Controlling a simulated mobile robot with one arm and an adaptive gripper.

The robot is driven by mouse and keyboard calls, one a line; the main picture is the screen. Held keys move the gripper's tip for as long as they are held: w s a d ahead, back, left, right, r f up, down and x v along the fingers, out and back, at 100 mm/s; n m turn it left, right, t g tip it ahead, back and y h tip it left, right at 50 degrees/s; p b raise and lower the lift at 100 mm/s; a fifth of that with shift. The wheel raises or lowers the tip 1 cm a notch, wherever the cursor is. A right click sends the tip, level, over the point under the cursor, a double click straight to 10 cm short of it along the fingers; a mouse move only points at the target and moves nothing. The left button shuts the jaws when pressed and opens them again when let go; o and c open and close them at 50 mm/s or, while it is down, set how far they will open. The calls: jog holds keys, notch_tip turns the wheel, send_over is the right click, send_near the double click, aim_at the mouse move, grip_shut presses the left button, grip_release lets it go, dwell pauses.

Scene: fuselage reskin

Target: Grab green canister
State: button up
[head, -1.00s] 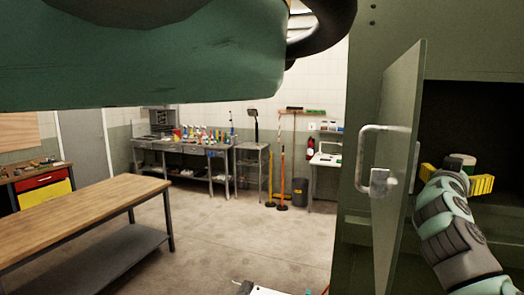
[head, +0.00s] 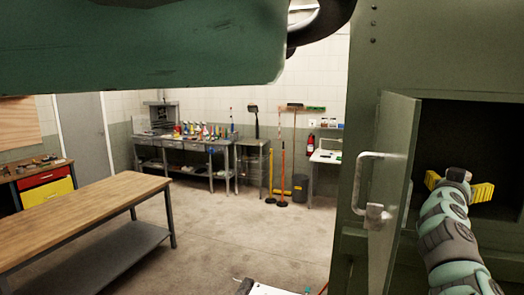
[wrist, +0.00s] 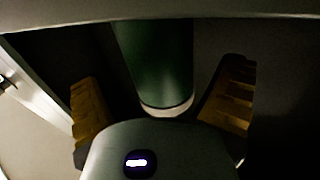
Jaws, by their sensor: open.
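The green canister (wrist: 155,55) stands in the dark in the wrist view, a green cylinder with a pale band at its lower end. It shows between and just beyond the two yellow fingers of my gripper (wrist: 165,110). The fingers are spread apart, one on each side, with a gap to the canister. In the head view my gripper (head: 460,188) is inside the dark opening of the green cabinet (head: 475,55). The canister cannot be made out there; my arm and the cabinet's dark interior hide it.
The cabinet door (head: 388,190) stands open just left of my arm, with a metal handle (head: 366,190). A pale edge (wrist: 160,13) crosses the top of the wrist view.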

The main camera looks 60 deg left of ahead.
jog(key=shift+w+a+f+p, duration=0.15)
jog(key=shift+w+a+p, duration=0.15)
jog(key=shift+w, duration=0.05)
jog(key=shift+d, duration=0.1)
jog(key=c, duration=1.4)
